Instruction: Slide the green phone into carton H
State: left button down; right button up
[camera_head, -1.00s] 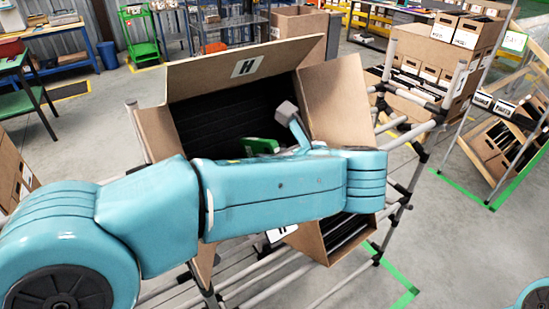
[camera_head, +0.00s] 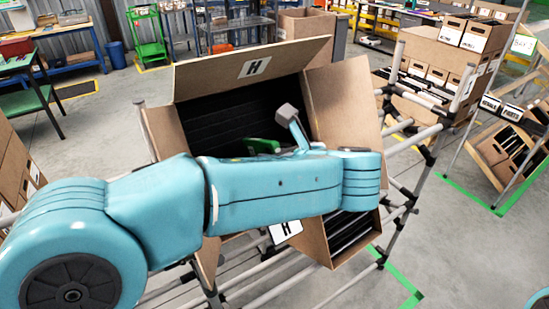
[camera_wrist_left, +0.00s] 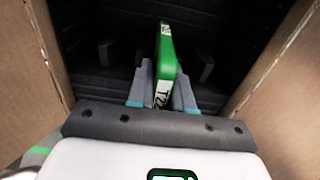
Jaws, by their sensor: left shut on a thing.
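Carton H (camera_head: 222,77) is a tilted brown carton with its flaps open, an "H" label on the raised rear flap and a dark ribbed inside. The green phone (camera_head: 262,146) shows at the carton's opening, partly hidden behind my left arm. In the left wrist view the phone (camera_wrist_left: 166,58) stands on edge, with white label patches, between the grey fingers of my left gripper (camera_wrist_left: 163,80), which is shut on it. Carton walls (camera_wrist_left: 285,70) rise on both sides and the dark inside lies ahead. I cannot tell how deep the phone is. My right gripper is out of view.
A pipe rack (camera_head: 420,165) holds the carton. A lower carton (camera_head: 345,238) with dark contents sits below my arm. Grey floor is open at the left.

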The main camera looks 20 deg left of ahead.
pick_arm(q)
jog(key=shift+f+b+x, duration=0.25)
jog(key=shift+b+x, duration=0.2)
jog(key=shift+x, duration=2.15)
jog(key=shift+s+f, duration=0.1)
jog(key=c, duration=1)
grip_release()
jog(key=shift+c, duration=0.2)
